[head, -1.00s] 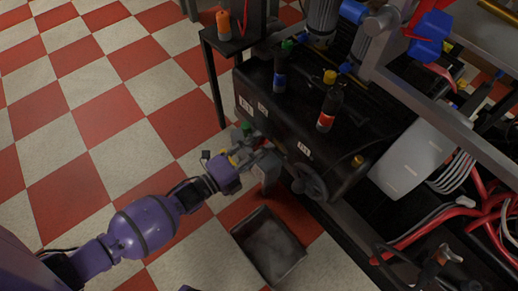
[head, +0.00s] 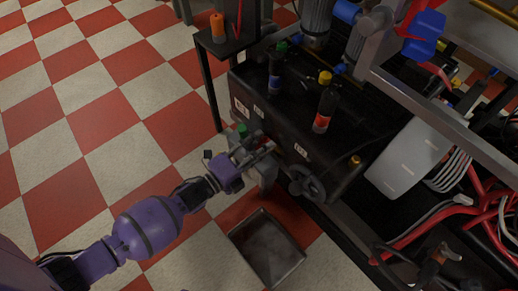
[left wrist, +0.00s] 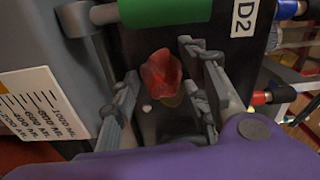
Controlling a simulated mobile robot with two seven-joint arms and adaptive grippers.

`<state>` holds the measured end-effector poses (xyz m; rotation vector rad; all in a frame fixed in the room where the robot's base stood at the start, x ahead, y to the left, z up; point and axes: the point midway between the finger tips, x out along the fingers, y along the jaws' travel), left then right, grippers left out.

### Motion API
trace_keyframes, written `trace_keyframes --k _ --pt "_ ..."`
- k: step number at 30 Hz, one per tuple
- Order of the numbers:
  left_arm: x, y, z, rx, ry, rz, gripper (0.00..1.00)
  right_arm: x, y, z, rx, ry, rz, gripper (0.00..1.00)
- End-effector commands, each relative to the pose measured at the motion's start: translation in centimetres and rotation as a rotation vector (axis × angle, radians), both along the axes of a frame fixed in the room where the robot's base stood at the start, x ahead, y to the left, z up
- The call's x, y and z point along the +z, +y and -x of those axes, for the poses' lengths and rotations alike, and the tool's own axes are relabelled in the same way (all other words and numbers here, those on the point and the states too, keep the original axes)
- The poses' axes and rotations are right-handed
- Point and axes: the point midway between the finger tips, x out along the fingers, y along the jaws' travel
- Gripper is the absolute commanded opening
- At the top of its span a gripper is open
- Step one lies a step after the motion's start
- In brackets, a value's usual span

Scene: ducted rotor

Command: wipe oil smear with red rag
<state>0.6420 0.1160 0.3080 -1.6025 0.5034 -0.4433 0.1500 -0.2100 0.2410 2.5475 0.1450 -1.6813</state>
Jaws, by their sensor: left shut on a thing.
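A red rag (left wrist: 160,74), bunched up, shows between the two fingers of my left gripper (left wrist: 160,95) in the left wrist view. The fingers stand on either side of it and the gripper is shut on it. In the head view my left gripper (head: 262,150) is at the front side of a black tank (head: 305,130), close to its face. My right gripper is not in view.
Bottles (head: 326,106) stand on the tank, and a handwheel (head: 306,187) sticks out of its front. A grey open tray (head: 267,248) lies on the checkered floor below. A green cylinder (left wrist: 165,10) and a scale label (left wrist: 38,105) are close to the gripper. The floor at left is clear.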

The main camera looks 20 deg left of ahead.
Motion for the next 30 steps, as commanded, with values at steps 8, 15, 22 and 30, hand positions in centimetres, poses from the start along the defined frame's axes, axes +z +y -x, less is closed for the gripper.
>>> trace_keyframes --k 8,15,22,30 --pt "0.0 -0.3 0.0 0.0 0.001 0.001 0.04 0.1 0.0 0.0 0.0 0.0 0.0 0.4" --pt "0.1 -1.8 1.1 0.0 0.0 0.002 0.04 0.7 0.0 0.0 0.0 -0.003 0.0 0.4" --pt "0.1 -3.0 2.0 0.0 -0.001 0.001 0.04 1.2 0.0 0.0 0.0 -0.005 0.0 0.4" --pt "0.1 -4.2 2.6 0.0 0.0 0.001 0.04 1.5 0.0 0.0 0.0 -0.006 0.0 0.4"
